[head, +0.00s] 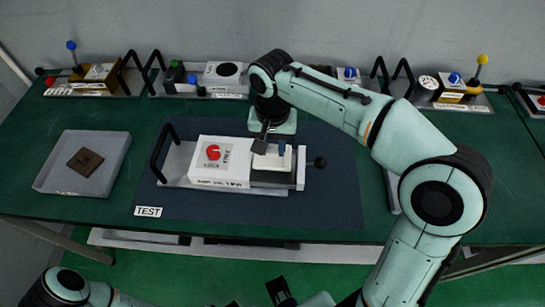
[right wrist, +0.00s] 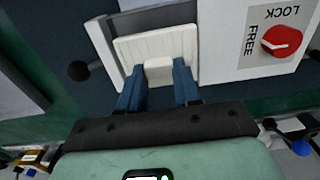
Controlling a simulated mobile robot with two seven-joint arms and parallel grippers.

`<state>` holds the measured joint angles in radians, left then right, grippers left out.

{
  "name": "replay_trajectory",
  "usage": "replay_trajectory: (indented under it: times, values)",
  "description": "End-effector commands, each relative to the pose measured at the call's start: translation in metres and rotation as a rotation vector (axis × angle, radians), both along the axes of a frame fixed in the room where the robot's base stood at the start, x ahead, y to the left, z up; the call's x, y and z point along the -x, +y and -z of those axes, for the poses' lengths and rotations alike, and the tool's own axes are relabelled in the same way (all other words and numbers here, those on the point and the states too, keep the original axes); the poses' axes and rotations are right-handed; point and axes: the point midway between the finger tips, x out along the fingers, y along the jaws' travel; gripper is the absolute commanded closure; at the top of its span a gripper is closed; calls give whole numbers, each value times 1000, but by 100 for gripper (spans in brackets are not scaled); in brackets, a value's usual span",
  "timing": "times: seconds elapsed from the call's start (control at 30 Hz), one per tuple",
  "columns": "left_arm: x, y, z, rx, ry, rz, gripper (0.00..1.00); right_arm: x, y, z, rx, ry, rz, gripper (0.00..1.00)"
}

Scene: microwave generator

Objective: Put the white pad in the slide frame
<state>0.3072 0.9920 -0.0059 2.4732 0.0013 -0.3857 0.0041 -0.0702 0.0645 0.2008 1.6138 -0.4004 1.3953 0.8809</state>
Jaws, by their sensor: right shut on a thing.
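The white pad (head: 268,162) is a ribbed square plate with a small block handle; it fills the middle of the right wrist view (right wrist: 140,50). My right gripper (right wrist: 158,88) is shut on that handle with its blue fingers. The pad is over the recess of the slide frame (head: 300,170), at the right end of the white "AIR FILTER" unit (head: 225,182). It looks slightly turned against the frame's edges. Whether it hovers or touches the frame cannot be told. My left arm is at the lower left; dark parts at the bottom edge (head: 280,291) may be its gripper.
A red FREE/LOCK knob (head: 212,153) sits beside the frame, its mark toward FREE. A black handle (head: 162,152) and ball knob (head: 320,162) flank the unit. A grey tray (head: 50,180) holds a brown square (head: 85,161).

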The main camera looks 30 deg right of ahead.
Motion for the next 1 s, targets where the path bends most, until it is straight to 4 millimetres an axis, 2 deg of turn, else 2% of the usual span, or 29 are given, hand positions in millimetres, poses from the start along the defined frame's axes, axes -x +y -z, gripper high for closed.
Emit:
replay_trajectory:
  times: [0.33, 0.77, 0.8, 0.87, 1.0]
  values:
    - [2, 0, 9, 0, 2, 0, 49, 0, 0, 43, 0, 1, 0, 96]
    - [3, 0, 11, 0, 3, 0, 49, 0, 0, 49, 0, 0, -1, 96]
    - [3, 0, 11, 0, 3, 0, 49, 0, 0, 49, 0, 0, -1, 61]
    - [3, 0, 10, 0, 3, 0, 49, 0, 0, 49, 0, 0, -1, 42]
    - [3, 0, 10, 0, 3, 0, 49, 0, 0, 48, 0, 0, -1, 42]
